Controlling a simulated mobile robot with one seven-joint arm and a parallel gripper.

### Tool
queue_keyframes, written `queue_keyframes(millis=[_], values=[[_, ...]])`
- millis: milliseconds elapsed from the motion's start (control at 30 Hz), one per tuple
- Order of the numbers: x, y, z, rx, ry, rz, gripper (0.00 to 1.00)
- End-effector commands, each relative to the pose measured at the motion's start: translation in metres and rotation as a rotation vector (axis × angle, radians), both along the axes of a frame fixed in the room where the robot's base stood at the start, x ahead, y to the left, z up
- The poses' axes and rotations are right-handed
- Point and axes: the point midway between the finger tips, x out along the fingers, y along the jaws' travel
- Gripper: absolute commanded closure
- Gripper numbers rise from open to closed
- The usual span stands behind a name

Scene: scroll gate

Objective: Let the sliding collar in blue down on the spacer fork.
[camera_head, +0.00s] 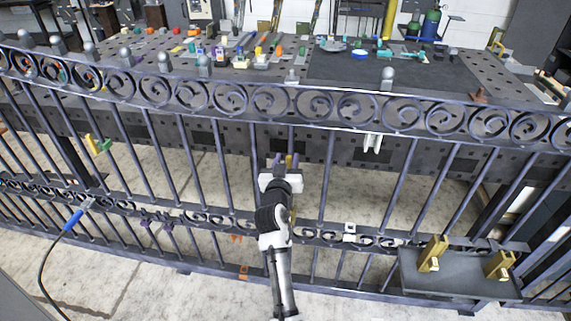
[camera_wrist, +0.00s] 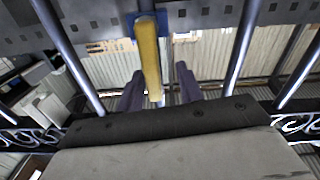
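In the wrist view, a blue piece (camera_wrist: 135,17) with a long yellow handle (camera_wrist: 151,62) sits at the top centre; it looks like the blue sliding collar. What it rides on is mostly hidden. My gripper (camera_wrist: 160,80) has its two dark fingers apart, one on each side of the yellow handle, with a visible gap to the right finger. In the head view my gripper (camera_head: 285,162) is at a middle bar of the gate, below the scrolled top band, and covers most of the collar. I cannot tell for certain which piece is the spacer fork.
The scroll gate (camera_head: 330,105) crosses the whole view with upright bars. White pieces hang on it at right (camera_head: 373,143) and on the lower band (camera_head: 349,232). A yellow-green piece (camera_head: 98,145) is at left. A shelf (camera_head: 460,278) with gold brackets is at lower right.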

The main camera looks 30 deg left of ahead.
Motion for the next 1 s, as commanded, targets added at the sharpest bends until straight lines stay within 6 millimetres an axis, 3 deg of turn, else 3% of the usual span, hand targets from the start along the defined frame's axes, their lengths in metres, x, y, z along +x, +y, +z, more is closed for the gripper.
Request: queue_keyframes(millis=[167, 700, 1000], values=[[-0.013, -0.003, -0.002, 0.0, 0.001, 0.001, 0.64], [-0.117, -0.033, -0.003, 0.0, 0.0, 0.002, 0.64], [-0.133, -0.038, 0.0, 0.0, -0.001, 0.0, 0.64]])
